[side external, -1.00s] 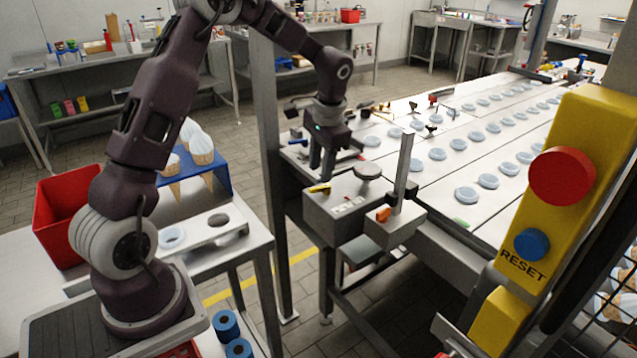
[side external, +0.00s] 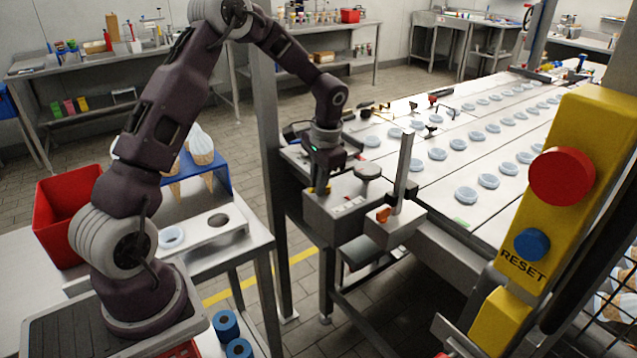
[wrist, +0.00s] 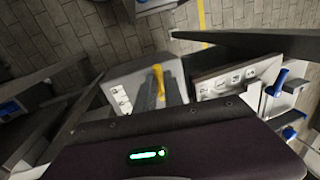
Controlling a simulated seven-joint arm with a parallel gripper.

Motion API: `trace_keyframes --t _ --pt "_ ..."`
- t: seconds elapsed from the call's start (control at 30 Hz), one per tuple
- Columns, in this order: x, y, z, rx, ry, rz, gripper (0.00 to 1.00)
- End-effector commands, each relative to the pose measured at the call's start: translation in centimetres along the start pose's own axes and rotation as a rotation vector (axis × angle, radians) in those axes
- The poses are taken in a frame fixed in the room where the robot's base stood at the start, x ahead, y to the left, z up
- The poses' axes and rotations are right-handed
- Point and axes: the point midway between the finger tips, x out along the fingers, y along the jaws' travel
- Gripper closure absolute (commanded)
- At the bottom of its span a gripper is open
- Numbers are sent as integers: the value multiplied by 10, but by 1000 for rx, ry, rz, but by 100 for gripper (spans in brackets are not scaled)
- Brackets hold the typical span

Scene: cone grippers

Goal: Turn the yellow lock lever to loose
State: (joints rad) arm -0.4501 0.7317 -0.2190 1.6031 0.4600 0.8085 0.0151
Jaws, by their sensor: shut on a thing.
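The yellow lock lever (side external: 318,190) is on top of the grey metal box (side external: 350,218). In the side view it is mostly hidden by my fingers. My gripper (side external: 320,184) is low over the left part of the box top, pointing down, and is shut on the lever. In the wrist view the yellow lever (wrist: 158,74) shows between the two grey fingers of my gripper (wrist: 161,93), with its end sticking out beyond them. White label marks (wrist: 122,98) are on the box face beside it. The lever's pivot is hidden.
A round grey knob (side external: 367,172) stands on the box, close right of my gripper. An upright metal post (side external: 403,170) and an orange part (side external: 383,215) are further right. A tall frame column (side external: 268,130) stands left. The conveyor (side external: 440,185) holds several pale rings.

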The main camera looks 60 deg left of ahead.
Motion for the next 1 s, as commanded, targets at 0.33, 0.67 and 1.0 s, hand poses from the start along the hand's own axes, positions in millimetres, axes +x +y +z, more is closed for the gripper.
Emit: trace_keyframes --t 0.33,0.67,1.0 --pt "0 -3 1 120 23 0 100" --pt "2 -12 0 408 80 0 100" --pt "3 -20 -3 725 143 0 100"
